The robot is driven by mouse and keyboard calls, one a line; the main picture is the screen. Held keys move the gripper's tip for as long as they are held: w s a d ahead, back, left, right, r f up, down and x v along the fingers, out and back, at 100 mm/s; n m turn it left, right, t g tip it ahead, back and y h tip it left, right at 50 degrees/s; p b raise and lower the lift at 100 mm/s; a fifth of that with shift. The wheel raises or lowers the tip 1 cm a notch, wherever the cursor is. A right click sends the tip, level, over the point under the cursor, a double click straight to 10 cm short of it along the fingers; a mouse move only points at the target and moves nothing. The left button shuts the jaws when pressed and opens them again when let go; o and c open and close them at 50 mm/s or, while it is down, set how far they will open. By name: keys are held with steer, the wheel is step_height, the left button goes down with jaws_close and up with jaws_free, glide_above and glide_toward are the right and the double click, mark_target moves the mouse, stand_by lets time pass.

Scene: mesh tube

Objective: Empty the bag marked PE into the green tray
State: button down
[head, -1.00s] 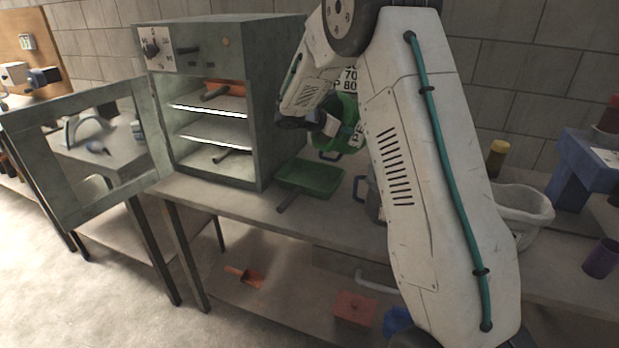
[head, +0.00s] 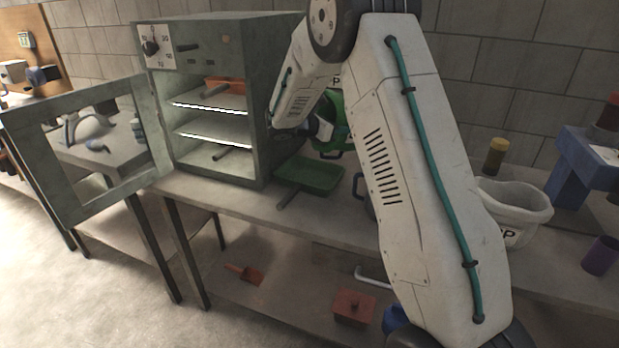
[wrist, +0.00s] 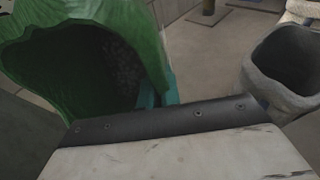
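The green bag (head: 334,128) hangs at my gripper above the bench, behind the green tray and partly hidden by my arm. In the wrist view the bag (wrist: 130,30) fills the upper left; its mouth gapes, with dark grains inside. A teal finger of my gripper (wrist: 158,92) lies at the bag's edge, and the gripper appears shut on it; the other finger is not clear.
A lit oven (head: 225,45) stands left of the tray, door (head: 62,202) swung open. A white bag marked PP (head: 515,205) stands at right. A grey container (wrist: 285,65) shows in the wrist view.

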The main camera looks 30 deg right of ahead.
mark_target(330, 151)
steer(key=shift+a+f+h, duration=0.1)
steer(key=shift+a+h, duration=0.3)
steer(key=shift+a, duration=0.05)
steer(key=shift+w+a+f+h+p, duration=0.1)
steer(key=shift+a+h+p, duration=0.25)
steer(key=shift+a+h, duration=0.05)
steer(key=shift+a+f+h+p, duration=0.3)
steer(key=shift+a+h, duration=0.2)
steer(key=shift+h, duration=0.3)
steer(key=shift+a+f+h, duration=0.15)
steer(key=shift+a+h, duration=0.15)
steer(key=shift+h, duration=0.1)
steer(key=shift+a+f+h+p, duration=0.25)
steer(key=shift+a+h+p, duration=0.05)
steer(key=shift+h+p, duration=0.1)
steer(key=shift+d+r, duration=0.1)
steer(key=shift+p, duration=0.3)
